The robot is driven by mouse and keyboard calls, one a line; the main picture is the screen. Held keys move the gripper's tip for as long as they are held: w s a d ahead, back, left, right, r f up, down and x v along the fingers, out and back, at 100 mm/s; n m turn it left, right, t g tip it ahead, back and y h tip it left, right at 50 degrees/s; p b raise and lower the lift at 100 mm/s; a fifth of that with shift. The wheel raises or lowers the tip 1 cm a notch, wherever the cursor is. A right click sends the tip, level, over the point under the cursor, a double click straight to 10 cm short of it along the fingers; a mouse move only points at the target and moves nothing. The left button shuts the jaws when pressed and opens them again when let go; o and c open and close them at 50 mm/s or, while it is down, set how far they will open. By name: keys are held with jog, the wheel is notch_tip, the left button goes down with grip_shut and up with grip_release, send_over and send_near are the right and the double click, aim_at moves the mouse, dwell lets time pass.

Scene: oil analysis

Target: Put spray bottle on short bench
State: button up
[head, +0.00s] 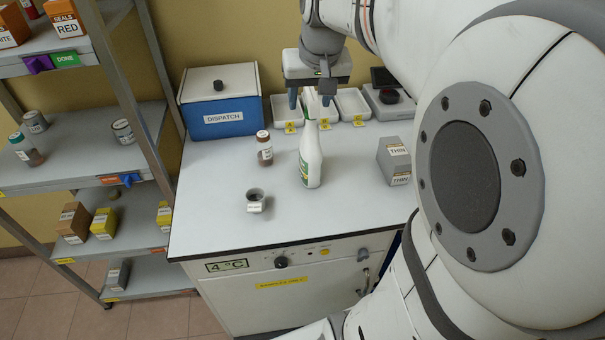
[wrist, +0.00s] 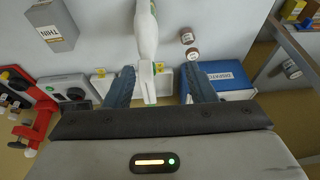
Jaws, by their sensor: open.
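The white spray bottle (head: 311,157) stands upright on the grey-white bench top (head: 215,215), which is the top of a cabinet marked 4 °C. My gripper (head: 312,100) is above and behind the bottle's head in the head view. In the wrist view my gripper (wrist: 160,88) is open, with its two blue-grey fingers apart and the bottle's head (wrist: 146,75) between them. The bottle's body (wrist: 147,30) reaches beyond the fingertips. I cannot tell whether either finger touches it. Which surface is the short bench is not clear from these views.
Behind are the blue DISPATCH box (head: 222,110) and white trays (head: 286,112). A metal shelf rack (head: 75,150) stands left. The bench front is clear.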

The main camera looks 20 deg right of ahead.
jog(key=s+a+f, duration=0.2)
jog(key=s+f, duration=0.1)
jog(key=s, duration=0.2)
jog(key=s+a+f+n, duration=0.1)
jog(key=s+a+f, duration=0.2)
jog(key=s+f, duration=0.1)
jog(key=s+a+f+n+g, duration=0.1)
jog(key=s+a+f, duration=0.1)
jog(key=s, duration=0.4)
jog(key=shift+s+a+f, duration=0.25)
jog(key=shift+s+f, duration=0.15)
jog(key=shift+f, duration=0.4)
